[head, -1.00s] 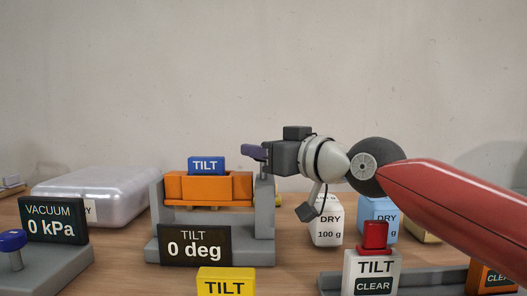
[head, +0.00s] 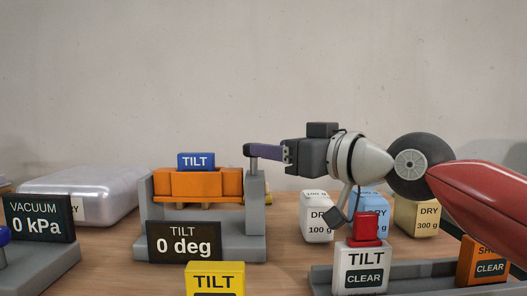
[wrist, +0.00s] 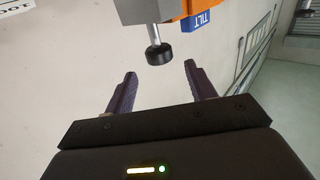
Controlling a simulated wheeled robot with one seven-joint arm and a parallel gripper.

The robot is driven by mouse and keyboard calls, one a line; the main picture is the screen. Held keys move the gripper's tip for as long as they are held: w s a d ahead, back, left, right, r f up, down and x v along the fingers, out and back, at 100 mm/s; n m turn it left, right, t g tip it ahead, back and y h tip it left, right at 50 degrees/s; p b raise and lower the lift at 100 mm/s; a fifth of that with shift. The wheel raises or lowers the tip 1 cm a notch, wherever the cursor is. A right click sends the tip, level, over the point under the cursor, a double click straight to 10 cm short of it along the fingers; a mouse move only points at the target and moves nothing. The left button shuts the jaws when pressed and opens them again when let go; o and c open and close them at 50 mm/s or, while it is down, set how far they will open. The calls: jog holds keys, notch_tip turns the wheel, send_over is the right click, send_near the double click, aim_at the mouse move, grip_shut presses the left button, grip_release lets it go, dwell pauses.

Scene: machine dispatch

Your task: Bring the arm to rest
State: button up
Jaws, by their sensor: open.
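My gripper (head: 270,152) is open and empty in the head view, held level beside the top right of the tilt stand (head: 255,205). In the wrist view, its two purple fingers (wrist: 160,72) are spread apart. A dark round knob (wrist: 158,54) on a metal stem lies just ahead of and between the fingertips, and I see no contact.
A white TILT CLEAR block with a red top (head: 361,268) stands below my arm. White (head: 317,215), blue and tan DRY blocks stand behind it. A yellow TILT block (head: 215,276) is in front, a vacuum display (head: 40,218) at left.

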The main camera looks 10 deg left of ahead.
jog(key=shift+s+d, duration=0.4)
jog(key=shift+d, duration=0.2)
jog(key=shift+d, duration=0.1)
